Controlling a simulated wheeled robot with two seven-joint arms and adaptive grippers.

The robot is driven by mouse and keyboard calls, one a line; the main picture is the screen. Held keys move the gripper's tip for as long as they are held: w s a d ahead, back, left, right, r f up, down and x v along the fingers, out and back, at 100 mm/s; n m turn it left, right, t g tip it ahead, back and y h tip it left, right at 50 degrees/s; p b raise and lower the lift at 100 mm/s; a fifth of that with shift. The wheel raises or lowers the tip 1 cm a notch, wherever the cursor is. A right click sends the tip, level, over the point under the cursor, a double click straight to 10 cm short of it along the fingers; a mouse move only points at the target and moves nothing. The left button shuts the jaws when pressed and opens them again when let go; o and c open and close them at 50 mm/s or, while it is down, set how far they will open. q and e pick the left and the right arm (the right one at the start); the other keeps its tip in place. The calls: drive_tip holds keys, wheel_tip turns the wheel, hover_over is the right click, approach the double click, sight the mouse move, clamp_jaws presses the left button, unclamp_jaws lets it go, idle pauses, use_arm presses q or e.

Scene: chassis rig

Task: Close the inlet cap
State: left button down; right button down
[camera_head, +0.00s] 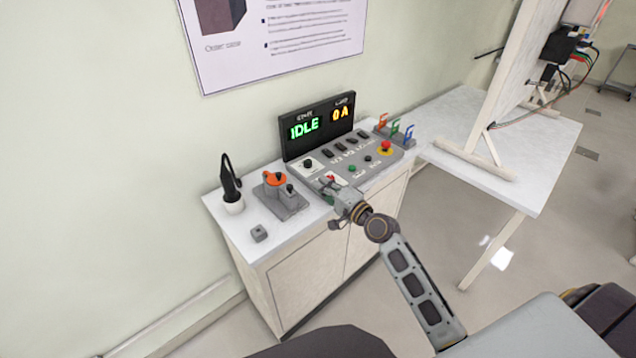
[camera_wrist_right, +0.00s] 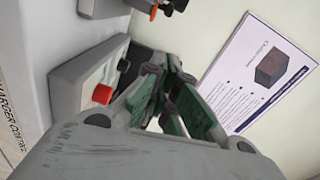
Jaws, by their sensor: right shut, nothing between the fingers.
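A grey fixture (camera_head: 283,199) with an orange round part (camera_head: 275,179) and a dark knob stands on the cabinet top, left of the control console. It is probably the inlet, but I cannot make out whether its cap is open or shut. My right gripper (camera_head: 328,186) is at the console's near left corner, right of the fixture, shut and empty. In the right wrist view its green-padded fingers (camera_wrist_right: 180,98) are in front, with a red button (camera_wrist_right: 102,94) to their left. An orange and black part (camera_wrist_right: 153,12) shows at the top edge. My left gripper is out of view.
The console (camera_head: 352,160) has a display (camera_head: 318,127) reading IDLE and 0 A. Coloured hooks (camera_head: 395,130) are behind right. A white table (camera_head: 462,125) stands farther right.

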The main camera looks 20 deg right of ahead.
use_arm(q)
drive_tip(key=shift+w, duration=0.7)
use_arm(e)
drive_tip(key=shift+s+d, duration=0.1)
drive_tip(key=shift+s, duration=0.25)
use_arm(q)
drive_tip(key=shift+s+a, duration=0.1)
